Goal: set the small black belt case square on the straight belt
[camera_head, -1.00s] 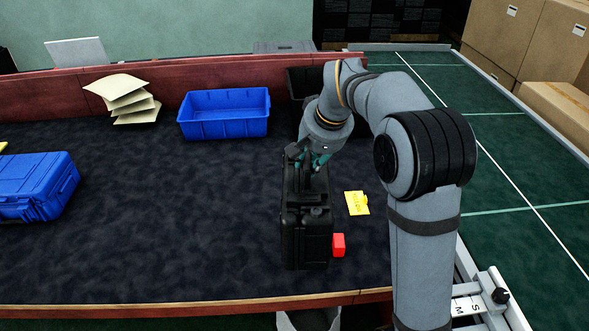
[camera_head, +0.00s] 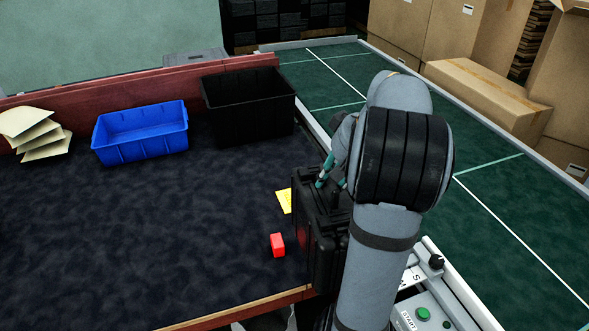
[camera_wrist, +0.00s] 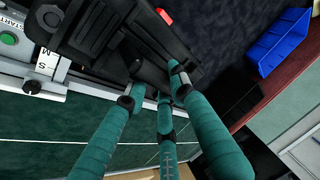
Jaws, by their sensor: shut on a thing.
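The small black case (camera_head: 312,240) hangs upright from my gripper (camera_head: 328,183) at the right edge of the dark table, close to the rail of the green belt (camera_head: 500,200). My gripper's teal fingers are shut on the top of the case, around its handle area. In the wrist view the case (camera_wrist: 85,30) fills the top left, with the fingertips (camera_wrist: 152,88) against it and the green belt (camera_wrist: 45,125) below. My arm hides the case's right side in the head view. The gap under the case cannot be told exactly.
A red block (camera_head: 277,245) and a yellow card (camera_head: 285,200) lie left of the case. A black bin (camera_head: 250,105) and a blue bin (camera_head: 140,132) stand behind. A control box with a green button (camera_head: 423,314) sits by the belt's near rail. The visible belt is clear.

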